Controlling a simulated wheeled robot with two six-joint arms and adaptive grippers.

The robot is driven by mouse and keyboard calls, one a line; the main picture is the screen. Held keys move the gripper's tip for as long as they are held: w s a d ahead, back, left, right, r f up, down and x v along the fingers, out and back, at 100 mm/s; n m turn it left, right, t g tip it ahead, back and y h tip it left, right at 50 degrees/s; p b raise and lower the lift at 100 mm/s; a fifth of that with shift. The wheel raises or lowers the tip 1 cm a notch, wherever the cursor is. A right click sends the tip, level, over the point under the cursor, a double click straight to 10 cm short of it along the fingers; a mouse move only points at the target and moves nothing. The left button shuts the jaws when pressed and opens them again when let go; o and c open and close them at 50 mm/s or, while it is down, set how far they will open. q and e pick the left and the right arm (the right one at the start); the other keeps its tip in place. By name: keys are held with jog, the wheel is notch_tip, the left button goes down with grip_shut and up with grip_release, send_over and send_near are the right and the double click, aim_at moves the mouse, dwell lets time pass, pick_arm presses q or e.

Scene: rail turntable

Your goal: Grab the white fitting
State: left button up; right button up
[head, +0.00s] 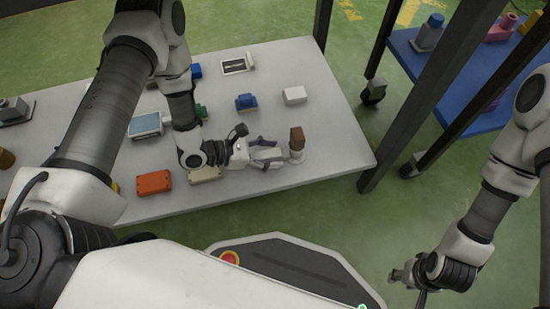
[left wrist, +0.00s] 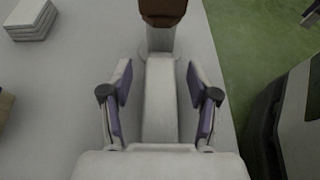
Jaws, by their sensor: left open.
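A white fitting (head: 297,155) with a brown block (head: 297,138) on top stands near the right front part of the table. In the left wrist view, the fitting (left wrist: 160,42) is straight ahead at the top, with its brown block (left wrist: 163,8) cut by the frame edge. My left gripper (head: 279,154) is open, low over the table, with its fingers pointing at the fitting. In the left wrist view, the left gripper (left wrist: 159,78) has a pale long shape between its fingers; I cannot tell whether they touch it. My right gripper (head: 400,276) hangs off the table at the right.
The white table (head: 325,110) also carries a white box (head: 294,95), a blue part (head: 246,102), an orange box (head: 154,182) and a beige box (head: 206,174). A dark-framed blue shelf cart (head: 450,88) stands at the right. The table right of the fitting is clear.

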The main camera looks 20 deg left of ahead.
pick_arm(q)
jog(key=shift+r, duration=0.1)
grip_shut()
